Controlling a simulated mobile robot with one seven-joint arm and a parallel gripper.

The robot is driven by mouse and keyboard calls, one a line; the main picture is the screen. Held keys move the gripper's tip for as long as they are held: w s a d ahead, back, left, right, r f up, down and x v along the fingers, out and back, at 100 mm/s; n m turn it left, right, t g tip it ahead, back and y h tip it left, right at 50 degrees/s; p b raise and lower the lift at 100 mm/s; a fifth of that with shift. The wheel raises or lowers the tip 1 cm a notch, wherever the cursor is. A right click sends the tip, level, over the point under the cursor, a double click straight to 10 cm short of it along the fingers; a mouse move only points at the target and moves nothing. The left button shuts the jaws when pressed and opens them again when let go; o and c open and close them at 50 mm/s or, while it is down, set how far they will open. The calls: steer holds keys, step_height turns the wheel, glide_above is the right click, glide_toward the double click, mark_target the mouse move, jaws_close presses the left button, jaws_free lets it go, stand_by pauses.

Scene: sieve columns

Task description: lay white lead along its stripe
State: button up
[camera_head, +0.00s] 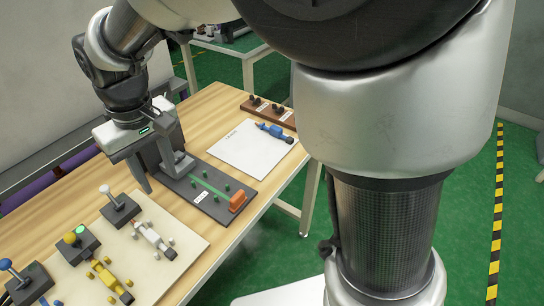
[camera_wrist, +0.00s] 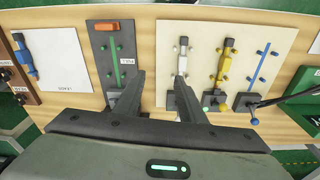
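The white lead (camera_head: 151,238) lies on a pale board among several small pegs, its dark grey end toward the board's front edge. In the wrist view the white lead (camera_wrist: 183,62) is upright in the picture, its near part hidden by my right finger. I cannot make out a white stripe beneath it. A white-knobbed post on a dark block (camera_head: 119,208) stands at its back end. My gripper (camera_head: 158,178) is open and empty, above the table near the dark board with the green stripe (camera_head: 208,187). In the wrist view my gripper (camera_wrist: 158,85) spans the gap between the two boards.
An orange block (camera_head: 238,202) and several green pegs are on the dark board. A yellow lead (camera_head: 110,280) lies beside the white one; a blue stripe (camera_wrist: 262,62) shows bare. A blue lead (camera_head: 275,131) lies on a white sheet (camera_head: 247,150). A brown rack (camera_head: 284,118) stands beyond.

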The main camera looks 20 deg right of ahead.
steer(key=s+d+r+m+t, duration=0.1)
steer(key=s+d+r+m, duration=0.1)
steer(key=d, duration=0.6)
steer(key=s+d+r+m+t, duration=0.2)
steer(key=s+d, duration=0.3)
steer(key=d, duration=0.3)
steer(key=s+d+r+m+t, duration=0.1)
steer(key=s+d+r+m, duration=0.1)
steer(key=d, duration=0.6)
steer(key=shift+s+d+r+m+t, duration=0.25)
steer(key=shift+s+r, duration=0.55)
steer(key=shift+s, duration=0.45)
steer(key=shift+a, duration=0.15)
